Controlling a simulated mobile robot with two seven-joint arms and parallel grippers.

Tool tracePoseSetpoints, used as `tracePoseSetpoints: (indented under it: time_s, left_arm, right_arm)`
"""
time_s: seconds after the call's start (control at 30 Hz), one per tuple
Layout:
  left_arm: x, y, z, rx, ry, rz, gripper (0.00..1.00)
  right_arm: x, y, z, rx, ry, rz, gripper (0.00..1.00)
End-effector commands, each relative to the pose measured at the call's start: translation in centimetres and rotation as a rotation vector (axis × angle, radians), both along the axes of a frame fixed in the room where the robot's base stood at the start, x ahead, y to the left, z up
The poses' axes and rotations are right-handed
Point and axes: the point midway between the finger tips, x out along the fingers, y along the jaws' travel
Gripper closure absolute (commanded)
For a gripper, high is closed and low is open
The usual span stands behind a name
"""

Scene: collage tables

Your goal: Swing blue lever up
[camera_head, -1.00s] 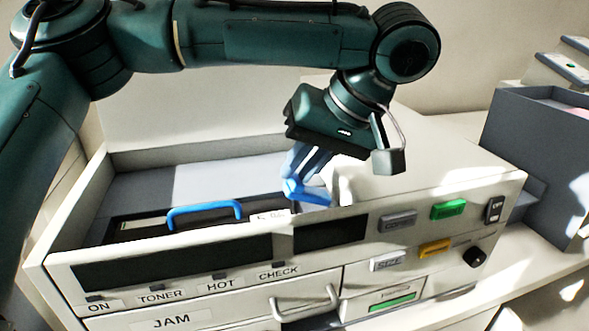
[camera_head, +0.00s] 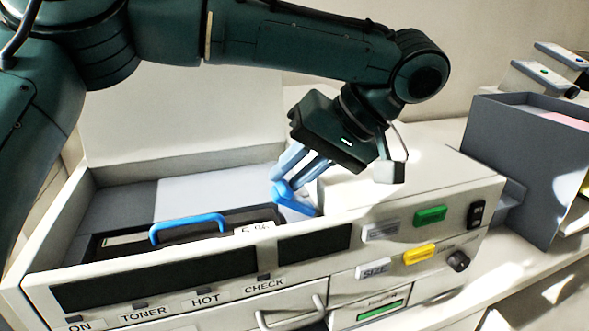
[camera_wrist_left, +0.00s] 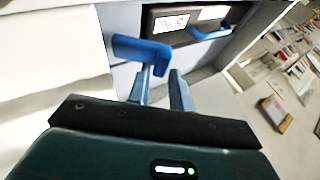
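The blue lever (camera_head: 294,199) stands at the right end of the open bay of the printer-like machine (camera_head: 400,190). My left gripper (camera_head: 300,172) comes down on it from above. Its two fingers are a narrow gap apart, with the lever's end between their tips. In the left wrist view the lever (camera_wrist_left: 140,49) shows as a bent blue bar just past the fingertips (camera_wrist_left: 161,80), one finger on each side of its lower end. The exact contact is partly hidden. My right gripper is not in view.
A dark cartridge with a blue handle (camera_head: 187,224) lies in the bay, left of the lever. The front panel has a green button (camera_head: 430,215), a yellow button (camera_head: 419,254) and a black knob (camera_head: 458,261). A grey bin (camera_head: 530,150) stands at the right.

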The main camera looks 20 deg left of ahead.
Motion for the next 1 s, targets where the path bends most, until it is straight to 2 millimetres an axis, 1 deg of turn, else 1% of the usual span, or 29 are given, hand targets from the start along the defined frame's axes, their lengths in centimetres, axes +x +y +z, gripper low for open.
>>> tracePoseSetpoints:
  time_s: [0.03,0.2,0.43,0.57,0.67,0.9,1.0]
  left_arm:
    - [0.0,0.0,0.0,0.0,0.0,0.0,0.75]
    - [0.0,0.0,0.0,0.0,0.0,0.0,0.63]
    - [0.0,-0.1,0.0,0.0,0.0,0.0,0.63]
    - [0.0,-0.7,0.8,0.001,-0.003,0.0,0.63]
    - [0.0,-1.9,2.1,0.002,-0.007,-0.001,0.63]
    - [-0.1,-5.7,6.5,0.004,-0.011,0.001,0.63]
    - [-0.1,-6.9,7.8,0.004,-0.01,0.002,0.63]
  right_arm:
    - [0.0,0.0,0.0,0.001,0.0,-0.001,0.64]
    - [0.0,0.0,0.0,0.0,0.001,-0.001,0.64]
    - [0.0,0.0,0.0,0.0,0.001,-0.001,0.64]
    - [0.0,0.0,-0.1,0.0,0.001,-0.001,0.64]
    - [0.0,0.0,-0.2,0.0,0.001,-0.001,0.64]
    - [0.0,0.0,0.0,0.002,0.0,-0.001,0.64]
    - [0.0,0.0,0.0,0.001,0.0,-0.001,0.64]
